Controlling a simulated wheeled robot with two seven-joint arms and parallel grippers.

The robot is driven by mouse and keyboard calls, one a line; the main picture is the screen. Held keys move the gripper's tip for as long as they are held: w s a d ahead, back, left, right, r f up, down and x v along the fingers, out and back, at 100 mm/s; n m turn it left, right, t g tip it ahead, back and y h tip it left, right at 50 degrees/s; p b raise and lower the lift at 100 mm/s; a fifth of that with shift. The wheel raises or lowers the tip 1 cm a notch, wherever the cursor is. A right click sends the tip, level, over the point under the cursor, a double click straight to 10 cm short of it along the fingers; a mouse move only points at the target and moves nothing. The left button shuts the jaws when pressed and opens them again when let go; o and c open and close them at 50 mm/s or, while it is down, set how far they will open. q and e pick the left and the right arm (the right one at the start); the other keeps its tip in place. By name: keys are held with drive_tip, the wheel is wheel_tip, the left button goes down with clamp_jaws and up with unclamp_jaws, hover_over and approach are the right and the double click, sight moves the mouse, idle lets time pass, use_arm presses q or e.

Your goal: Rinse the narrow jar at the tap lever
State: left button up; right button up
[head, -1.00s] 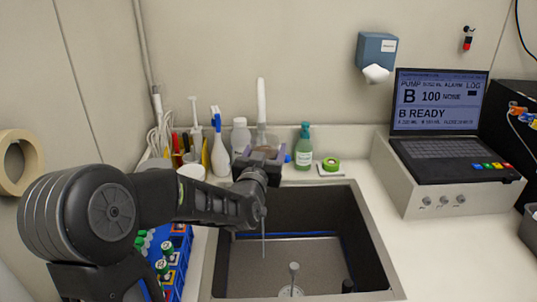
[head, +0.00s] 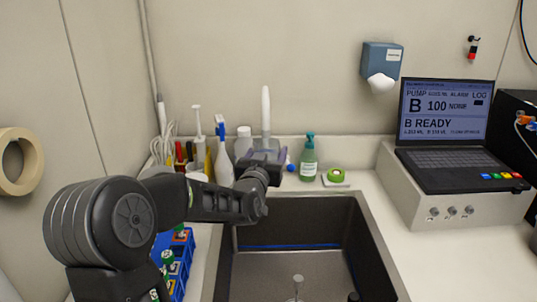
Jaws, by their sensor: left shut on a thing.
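My left gripper (head: 262,158) is over the back rim of the sink (head: 382,262), seen from behind its own wrist. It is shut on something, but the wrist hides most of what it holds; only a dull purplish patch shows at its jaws. A tall white upright piece (head: 265,108) rises just behind the gripper; I cannot tell whether it is the tap lever. I cannot make out the narrow jar for certain. My right gripper is not in view.
A white wash bottle (head: 224,165), a green pump bottle (head: 309,160) and green tape (head: 336,175) stand along the back. A blue rack (head: 181,262) is left of the sink. A laptop (head: 447,115) sits on a box at right. The sink's middle is clear around a small post (head: 298,284).

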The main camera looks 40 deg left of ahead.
use_arm(q)
drive_tip(key=shift+s+d+b, duration=0.3)
drive_tip(key=shift+s+d, duration=0.55)
drive_tip(key=s+d, duration=0.4)
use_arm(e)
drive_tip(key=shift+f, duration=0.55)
use_arm(q)
drive_tip(key=shift+s+r, duration=0.1)
idle(0.8)
